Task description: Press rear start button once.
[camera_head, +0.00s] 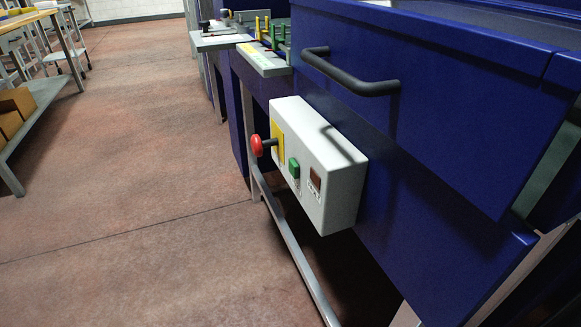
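A light grey control box (335,165) is fixed to the side of a dark blue machine (440,110). On its front face a red mushroom-shaped knob (257,145) sticks out in front of a yellow plate (277,143). A green button (294,168) sits to the right of it. A dark reddish switch or display (315,179) is further right, with small marks below it that I cannot read. Which control is the rear start button is not labelled legibly. Neither of my grippers shows in the head view.
A black handle (350,80) juts from the blue machine above the box. A grey rail (290,245) runs low beneath the box. A rack with yellow and green pegs (265,50) stands behind. Shelving with brown boxes (12,110) is at left. The reddish floor (130,170) between is clear.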

